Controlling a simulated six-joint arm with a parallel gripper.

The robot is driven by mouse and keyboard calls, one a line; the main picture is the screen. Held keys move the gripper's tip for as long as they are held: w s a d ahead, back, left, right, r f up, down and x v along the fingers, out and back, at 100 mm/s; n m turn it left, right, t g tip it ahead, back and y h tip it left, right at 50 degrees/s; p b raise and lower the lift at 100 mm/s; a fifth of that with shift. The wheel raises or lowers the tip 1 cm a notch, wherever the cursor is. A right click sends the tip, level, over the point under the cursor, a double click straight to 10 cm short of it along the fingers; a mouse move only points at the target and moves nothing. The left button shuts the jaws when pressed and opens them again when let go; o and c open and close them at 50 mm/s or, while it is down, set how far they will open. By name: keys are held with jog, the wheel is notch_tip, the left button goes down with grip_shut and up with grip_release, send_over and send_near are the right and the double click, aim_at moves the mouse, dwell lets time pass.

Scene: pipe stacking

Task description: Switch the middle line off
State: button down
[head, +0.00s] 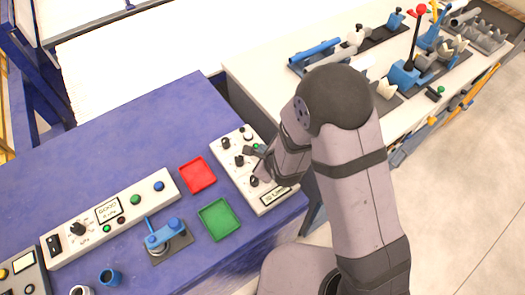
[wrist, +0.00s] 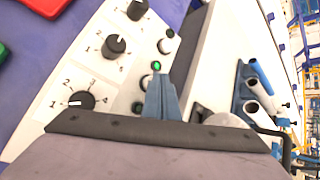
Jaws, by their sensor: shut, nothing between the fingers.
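A white control panel (head: 264,199) on the blue table has a row of three black knobs with numbers around them. In the wrist view the middle knob (wrist: 114,45) has its white mark toward the upper right. The near knob (wrist: 82,101) and the far knob (wrist: 137,10) are on either side of it. A row of round buttons or lamps runs beside the knobs; one (wrist: 155,65) is lit green. My gripper (wrist: 157,79) is shut and empty, over the panel by the green light. Whether it touches the panel I cannot tell.
A red tray (head: 198,175) and a green tray (head: 216,220) lie left of the panel. A longer control box (head: 110,212) and a blue clamp-like device (head: 165,235) are farther left. A white bench (head: 270,75) with pipes and fixtures stands at the upper right.

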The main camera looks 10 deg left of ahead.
jog(key=shift+f+b, duration=0.25)
jog(key=shift+b, duration=0.05)
jog(key=shift+f+b, duration=0.2)
jog(key=shift+b, duration=0.1)
dwell(0.3)
jog(key=shift+r+p, duration=0.3)
jog(key=shift+r, duration=0.15)
dwell(0.3)
notch_tip(320, 180, up, 6)
jog(key=p, duration=0.4)
dwell(0.6)
